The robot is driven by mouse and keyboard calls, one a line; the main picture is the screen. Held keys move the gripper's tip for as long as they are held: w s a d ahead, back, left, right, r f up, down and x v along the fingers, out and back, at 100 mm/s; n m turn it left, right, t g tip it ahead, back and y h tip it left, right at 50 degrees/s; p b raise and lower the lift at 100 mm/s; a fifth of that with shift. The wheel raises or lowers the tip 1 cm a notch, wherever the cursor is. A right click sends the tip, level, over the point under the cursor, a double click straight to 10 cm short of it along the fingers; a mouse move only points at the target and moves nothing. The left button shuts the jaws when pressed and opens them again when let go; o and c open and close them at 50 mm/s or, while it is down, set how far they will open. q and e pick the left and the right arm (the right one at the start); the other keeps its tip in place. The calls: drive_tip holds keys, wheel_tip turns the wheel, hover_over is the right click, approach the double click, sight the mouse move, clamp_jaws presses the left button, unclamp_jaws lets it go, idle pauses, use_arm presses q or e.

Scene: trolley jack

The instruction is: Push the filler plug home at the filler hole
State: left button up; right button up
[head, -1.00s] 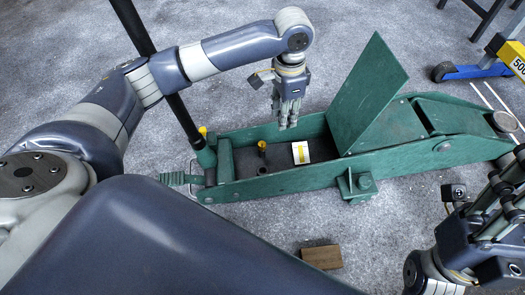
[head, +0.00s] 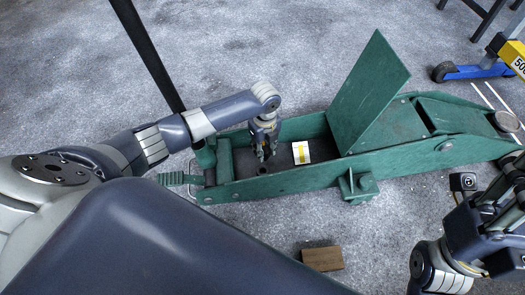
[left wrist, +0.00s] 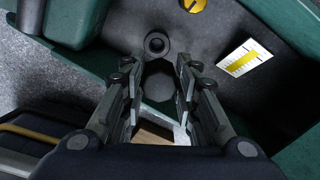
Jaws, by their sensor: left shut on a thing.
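The green trolley jack (head: 300,180) lies across the floor with its cover plate (head: 368,95) raised. My left gripper (head: 265,155) is inside its open bay, fingers down, close above the filler hole (head: 262,170). In the left wrist view, the fingers (left wrist: 160,85) are shut on a dark, rounded filler plug (left wrist: 158,80), partly hidden between them. The ringed round hole (left wrist: 155,43) shows just beyond the plug, apart from it in the picture. Whether the plug touches the hole's rim cannot be told. My right gripper (head: 500,205) is at the right edge; its finger gap is unclear.
A yellow-marked label (head: 301,152) lies right of the hole. A yellow slotted knob (left wrist: 193,4) stands beyond the hole. The black handle (head: 148,55) rises behind my left arm. A wooden block (head: 322,259) lies on the floor in front.

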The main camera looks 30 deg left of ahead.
use_arm(q)
drive_tip(key=shift+s+a+f+m, duration=0.2)
drive_tip(key=shift+f+m, duration=0.2)
drive_tip(key=shift+f, duration=0.2)
